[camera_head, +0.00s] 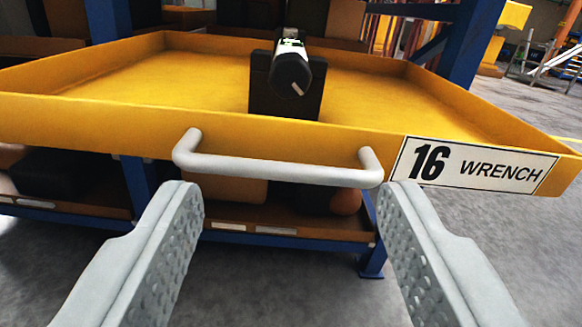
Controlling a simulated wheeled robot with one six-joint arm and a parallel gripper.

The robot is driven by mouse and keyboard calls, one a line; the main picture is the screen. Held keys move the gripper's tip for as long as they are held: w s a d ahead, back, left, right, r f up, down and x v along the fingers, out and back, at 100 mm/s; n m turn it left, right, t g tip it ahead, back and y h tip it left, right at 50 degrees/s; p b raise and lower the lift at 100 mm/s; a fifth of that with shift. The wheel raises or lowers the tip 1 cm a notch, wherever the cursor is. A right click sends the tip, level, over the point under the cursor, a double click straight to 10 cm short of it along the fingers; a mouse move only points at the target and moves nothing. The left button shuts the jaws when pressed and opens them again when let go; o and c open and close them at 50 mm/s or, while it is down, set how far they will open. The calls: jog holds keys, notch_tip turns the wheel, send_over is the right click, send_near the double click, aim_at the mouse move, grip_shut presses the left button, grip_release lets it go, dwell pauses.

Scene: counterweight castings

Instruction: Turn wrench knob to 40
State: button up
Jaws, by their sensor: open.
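The wrench (288,52) rests in a black block-like holder (260,98) in the yellow tray. Its dark end faces me and shows a knob (291,75) with a short light mark pointing to the lower right. I cannot read any scale numbers. The tray (90,118) has a white label (476,166) reading "16 WRENCH" and a grey handle (275,170) on its front. My gripper (291,195) is open and empty, one finger near each end of the handle, in front of and below the knob.
Blue rack posts (462,45) stand behind the tray. A lower brown shelf (290,222) with dark and brown items lies under it. Grey floor (530,235) is clear at the right. A ladder-like frame (560,60) stands at the far right.

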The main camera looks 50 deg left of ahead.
jog(key=m, duration=0.5)
send_near(292, 76)
jog(key=x, duration=1)
jog(key=c, duration=1)
jog(key=shift+o, duration=0.2)
